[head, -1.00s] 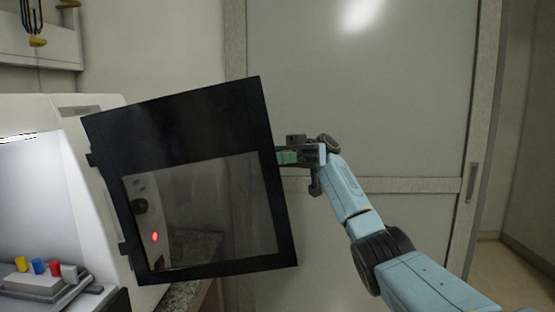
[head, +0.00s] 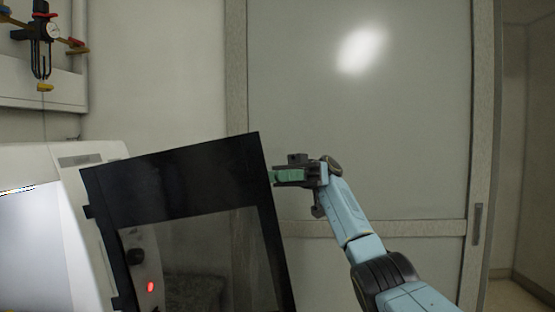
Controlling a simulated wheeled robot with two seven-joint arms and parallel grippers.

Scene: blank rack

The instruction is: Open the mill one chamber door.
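The mill one chamber door (head: 165,190) is a black-framed panel with a see-through window, in the head view at lower centre-left. It stands swung out from the white machine (head: 90,200), with its hinge side at the left. Its lower part is cut off by the picture's bottom edge. My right gripper (head: 278,176), with green finger pads, is at the door's free right edge, near the upper corner. Its fingertips reach the edge or just behind it; contact and finger gap are unclear. No handle shows. My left gripper is out of view.
A red light (head: 151,287) and a dark knob show through the door window. A large pale sliding door (head: 400,130) stands behind my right arm. The space right of the arm looks clear.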

